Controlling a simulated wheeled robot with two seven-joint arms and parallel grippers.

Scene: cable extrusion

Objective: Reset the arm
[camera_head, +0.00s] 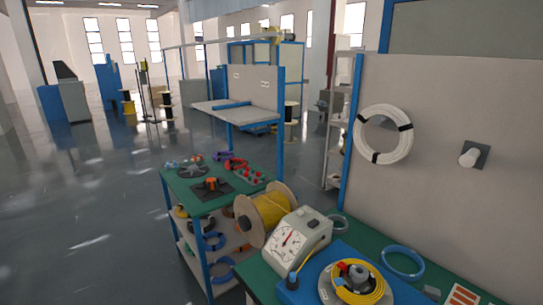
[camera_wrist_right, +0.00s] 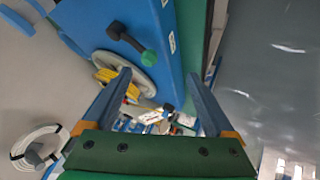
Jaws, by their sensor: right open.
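My right gripper (camera_wrist_right: 158,74) is open in the right wrist view, its two blue-grey fingers spread apart with nothing between them. Neither of my arms nor grippers shows in the head view. In the right wrist view a blue machine (camera_wrist_right: 135,14) with a black and green handle (camera_wrist_right: 132,40) and a yellow cable coil (camera_wrist_right: 108,76) lies beyond the fingers. The head view shows a yellow coil (camera_head: 360,290) on a reel at the front of the green bench, next to a grey gauge box (camera_head: 297,240) with a dial.
A white cable coil (camera_head: 383,134) hangs on the panel beside a peg (camera_head: 470,156). A blue cable ring (camera_head: 403,262) lies on the bench. A cart (camera_head: 212,201) with tools and a large yellow cable spool (camera_head: 265,213) stand left of it. The floor at left is open.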

